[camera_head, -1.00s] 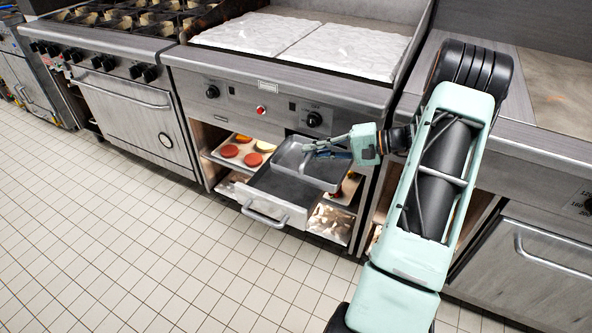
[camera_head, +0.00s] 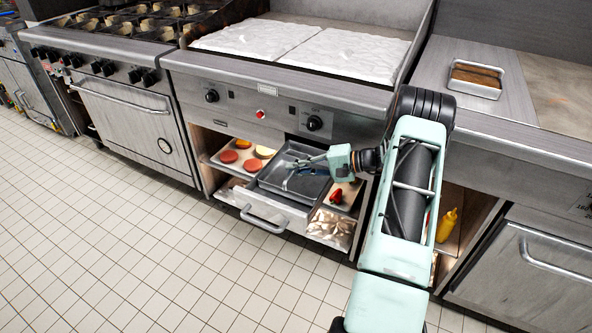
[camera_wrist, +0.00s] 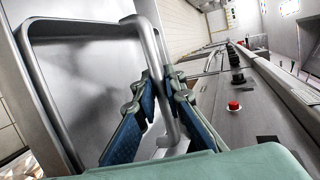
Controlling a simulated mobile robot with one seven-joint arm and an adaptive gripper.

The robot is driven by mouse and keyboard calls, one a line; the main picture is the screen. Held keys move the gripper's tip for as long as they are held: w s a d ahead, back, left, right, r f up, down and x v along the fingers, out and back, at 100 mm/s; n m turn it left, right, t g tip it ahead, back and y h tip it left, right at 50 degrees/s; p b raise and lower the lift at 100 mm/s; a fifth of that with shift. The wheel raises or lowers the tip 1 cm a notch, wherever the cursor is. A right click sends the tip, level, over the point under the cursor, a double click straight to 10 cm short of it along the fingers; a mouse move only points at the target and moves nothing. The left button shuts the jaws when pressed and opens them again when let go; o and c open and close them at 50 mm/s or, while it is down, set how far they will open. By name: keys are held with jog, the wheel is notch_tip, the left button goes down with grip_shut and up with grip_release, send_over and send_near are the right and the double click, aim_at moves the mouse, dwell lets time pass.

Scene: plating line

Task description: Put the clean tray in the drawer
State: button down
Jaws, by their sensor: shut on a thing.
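The clean tray (camera_head: 303,187), grey metal and empty, sits low in the open drawer (camera_head: 290,212) beneath the griddle. It looks nearly level and inside the drawer's sides; I cannot tell whether it rests on the drawer's bottom. The drawer's bottom is hidden under the tray.
Left of the drawer, a shelf board holds red and yellow slices (camera_head: 229,156). Right of it lies a board with a red item (camera_head: 336,196). The griddle front with knobs (camera_head: 314,123) overhangs. A tray with brown contents (camera_head: 475,78) stands on the right counter. The floor in front is clear.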

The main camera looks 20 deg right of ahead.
aim_at(318, 185)
jog(key=c, duration=2)
grip_release()
jog(key=shift+s+d, duration=0.1)
jog(key=p+v, duration=0.1)
jog(key=v, duration=0.6)
jog(key=shift+s+d+r, duration=0.1)
jog(key=shift+r, duration=0.05)
